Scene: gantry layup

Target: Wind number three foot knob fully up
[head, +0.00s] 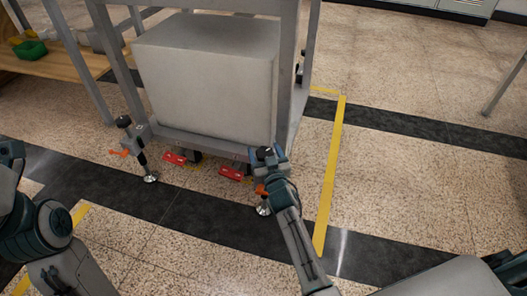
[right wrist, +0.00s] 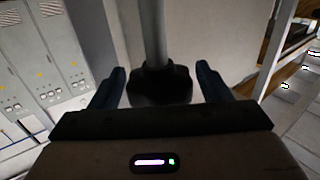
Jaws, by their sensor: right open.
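A black lobed foot knob (right wrist: 159,84) on a grey rod sits between the fingers of my right gripper (right wrist: 161,68) in the right wrist view. The fingers are open, one on each side, with gaps to the knob. In the head view my right gripper (head: 267,153) is at the frame's front right corner and mostly hides this knob. Below it shows a round metal foot pad (head: 263,211). Another levelling foot with a black knob (head: 123,121) and a pad (head: 150,178) stands at the front left corner. No number is readable on either foot. My left gripper is not in view.
The grey metal frame (head: 190,141) carries a large pale block (head: 205,75). Red pieces (head: 174,158) lie low under its front edge. A wooden shelf (head: 60,62) with a green bin (head: 30,49) stands back left.

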